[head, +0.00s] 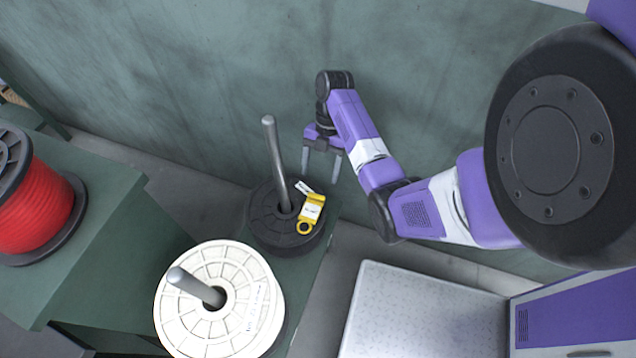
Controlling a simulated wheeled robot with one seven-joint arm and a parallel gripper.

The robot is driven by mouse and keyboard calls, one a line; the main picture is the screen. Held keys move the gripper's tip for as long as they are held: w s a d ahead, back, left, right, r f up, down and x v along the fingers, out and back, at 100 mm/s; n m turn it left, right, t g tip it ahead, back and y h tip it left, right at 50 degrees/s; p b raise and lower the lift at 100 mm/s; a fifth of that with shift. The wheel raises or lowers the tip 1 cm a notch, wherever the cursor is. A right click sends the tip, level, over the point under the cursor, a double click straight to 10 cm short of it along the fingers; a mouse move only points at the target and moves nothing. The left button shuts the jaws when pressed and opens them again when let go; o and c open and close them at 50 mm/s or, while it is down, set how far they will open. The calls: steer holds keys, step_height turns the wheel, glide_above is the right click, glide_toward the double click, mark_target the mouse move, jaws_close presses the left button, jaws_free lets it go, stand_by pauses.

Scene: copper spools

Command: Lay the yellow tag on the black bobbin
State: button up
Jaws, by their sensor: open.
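The yellow tag (309,221) lies on the top face of the black bobbin (267,222), on its right side, with a white label on it. A small white piece (304,187) shows just above the tag. The black bobbin sits around an upright grey metal rod (276,155). My gripper (320,177) is open and empty, with its two fingers pointing down. In the picture it is just above and to the right of the tag and apart from it; its height over the bobbin is hard to tell.
A white spool (235,270) on a second rod (190,285) stands in front of the black bobbin. A red spool (38,205) lies on a green bench (110,215) at left. A pale speckled surface (420,310) is at lower right. A green wall (200,80) is behind.

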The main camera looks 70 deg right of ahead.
steer(key=p+v, duration=0.2)
steer(key=v, duration=0.2)
stand_by(0.7)
